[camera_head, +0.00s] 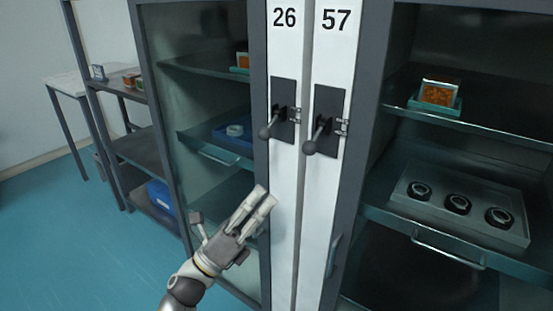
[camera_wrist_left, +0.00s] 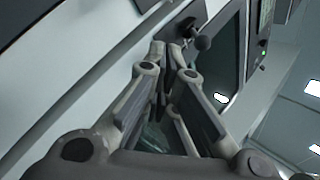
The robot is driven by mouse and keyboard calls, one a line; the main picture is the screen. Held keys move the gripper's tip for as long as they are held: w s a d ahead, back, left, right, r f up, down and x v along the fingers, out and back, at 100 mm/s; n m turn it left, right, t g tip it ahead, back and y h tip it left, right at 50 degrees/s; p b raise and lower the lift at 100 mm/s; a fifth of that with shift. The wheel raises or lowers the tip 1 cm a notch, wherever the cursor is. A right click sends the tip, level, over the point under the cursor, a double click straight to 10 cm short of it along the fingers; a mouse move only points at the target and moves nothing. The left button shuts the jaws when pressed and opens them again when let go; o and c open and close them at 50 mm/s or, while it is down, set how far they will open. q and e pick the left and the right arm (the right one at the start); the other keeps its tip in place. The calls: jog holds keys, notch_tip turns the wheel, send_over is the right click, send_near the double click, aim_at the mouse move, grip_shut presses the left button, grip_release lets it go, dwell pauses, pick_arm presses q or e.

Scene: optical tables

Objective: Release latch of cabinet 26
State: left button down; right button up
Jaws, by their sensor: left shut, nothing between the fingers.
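Cabinet 26 (camera_head: 203,100) has a glass door in a grey frame, with a white strip marked 26 beside it. Its latch (camera_head: 271,122) is a dark plate with a lever ending in a round knob that points down and left. My left gripper (camera_head: 264,197) is shut and empty, below the latch and apart from it in the head view. In the left wrist view, the left gripper's fingertips (camera_wrist_left: 166,48) are close together, and a dark latch knob (camera_wrist_left: 203,43) shows just beyond them to the right. I cannot tell which latch that is. My right gripper is not in view.
Cabinet 57's latch (camera_head: 319,130) is close on the right. Cabinet 57 shows shelves with a tray of round black parts (camera_head: 460,205) and an orange item (camera_head: 439,93). A grey shelf rack (camera_head: 138,149) stands at the left. Blue floor (camera_head: 75,245) is clear there.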

aim_at(269, 127)
pick_arm(q)
jog(key=shift+s+d+r+m+g, duration=0.15)
jog(key=shift+s+r+m+g, duration=0.05)
jog(key=shift+r+m+g, duration=0.25)
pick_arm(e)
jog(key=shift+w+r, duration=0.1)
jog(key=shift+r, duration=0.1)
pick_arm(q)
jog(key=w+d+r+p, duration=0.1)
jog(key=w+d+r, duration=0.2)
jog(key=w+r, duration=0.2)
notch_tip(269, 127, up, 2)
jog(key=shift+r+p, duration=0.15)
jog(key=shift+p, duration=0.25)
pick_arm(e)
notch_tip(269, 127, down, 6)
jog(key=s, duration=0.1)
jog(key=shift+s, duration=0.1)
pick_arm(q)
jog(key=shift+w, duration=0.1)
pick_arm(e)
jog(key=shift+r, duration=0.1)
